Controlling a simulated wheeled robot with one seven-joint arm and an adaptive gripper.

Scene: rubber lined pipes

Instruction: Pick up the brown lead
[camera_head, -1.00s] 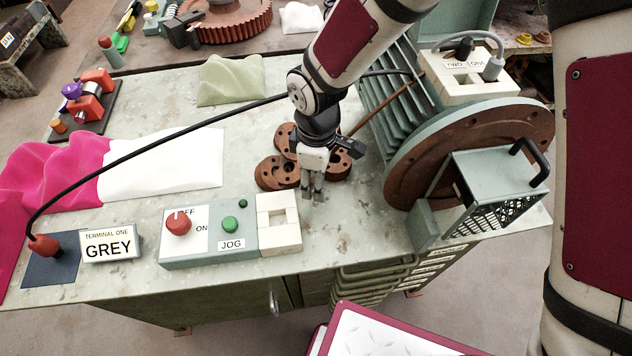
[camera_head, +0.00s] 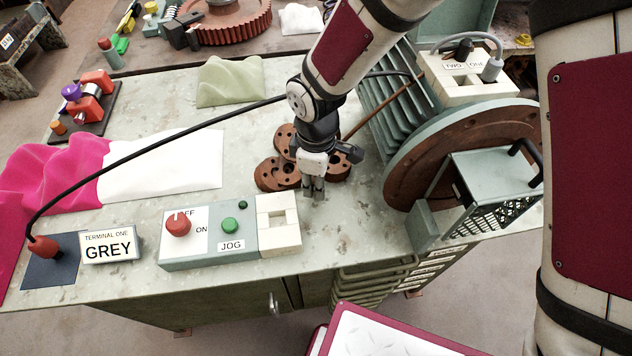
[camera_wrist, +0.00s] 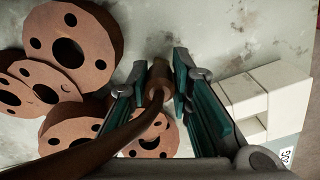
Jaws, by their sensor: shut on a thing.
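The brown lead (camera_head: 372,118) runs from the finned motor housing down behind my arm towards my gripper. In the wrist view the lead (camera_wrist: 125,129) rises from the lower left and ends in a brown plug (camera_wrist: 157,88) between my fingers. My gripper (camera_head: 314,192) points down at the bench, just in front of the brown flanges. In the wrist view my gripper (camera_wrist: 162,70) has a teal-lined finger on each side of the plug and is shut on it. In the head view the plug cannot be made out between the fingers.
Brown drilled flanges (camera_head: 277,172) lie close behind and left of my gripper. A switch box (camera_head: 205,262) with a white socket block (camera_head: 279,225) stands in front. A black lead (camera_head: 150,137) arches to the GREY terminal. The motor (camera_head: 440,165) stands right.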

